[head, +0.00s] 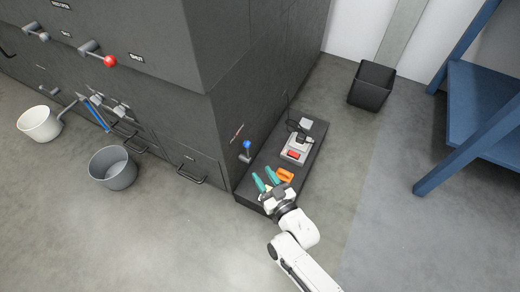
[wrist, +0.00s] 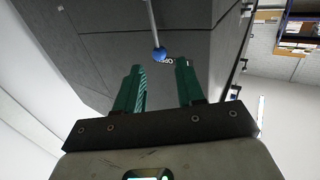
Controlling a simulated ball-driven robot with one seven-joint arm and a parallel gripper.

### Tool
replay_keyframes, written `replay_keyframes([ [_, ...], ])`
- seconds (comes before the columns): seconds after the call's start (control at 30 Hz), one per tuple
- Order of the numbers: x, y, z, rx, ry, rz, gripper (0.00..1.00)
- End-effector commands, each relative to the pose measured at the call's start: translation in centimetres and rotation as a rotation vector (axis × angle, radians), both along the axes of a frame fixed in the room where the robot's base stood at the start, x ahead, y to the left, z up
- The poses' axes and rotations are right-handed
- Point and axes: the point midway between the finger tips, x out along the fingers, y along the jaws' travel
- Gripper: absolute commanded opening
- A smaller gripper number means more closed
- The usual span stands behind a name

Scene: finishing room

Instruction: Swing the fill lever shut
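A lever with a blue ball knob (head: 247,145) sticks out from the side of the dark grey machine (head: 215,110). In the wrist view its blue knob (wrist: 159,54) and thin grey rod show ahead, between the two fingertips in the picture. My gripper (head: 265,179) has green fingers that are spread and empty, below and right of the knob in the head view. In the wrist view the gripper (wrist: 158,68) is also open, apart from the knob. A label behind the knob is partly hidden, so I cannot read whether this is the fill lever.
A black plinth (head: 315,130) beside the machine carries a grey device with a red button (head: 294,154) and an orange object (head: 285,175). A red-knobbed lever (head: 109,61) is on the front. Buckets (head: 113,168), a black bin (head: 371,86) and blue shelving (head: 470,140) stand around open floor.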

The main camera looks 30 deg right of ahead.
Motion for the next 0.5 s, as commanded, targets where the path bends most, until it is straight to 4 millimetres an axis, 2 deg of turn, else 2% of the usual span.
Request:
replay_keyframes([
  [0.17,0.8,0.0,-0.3,0.0,-0.02,-0.006,0.38],
  [0.5,6.6,0.2,-0.4,-0.001,-0.019,-0.005,0.38],
])
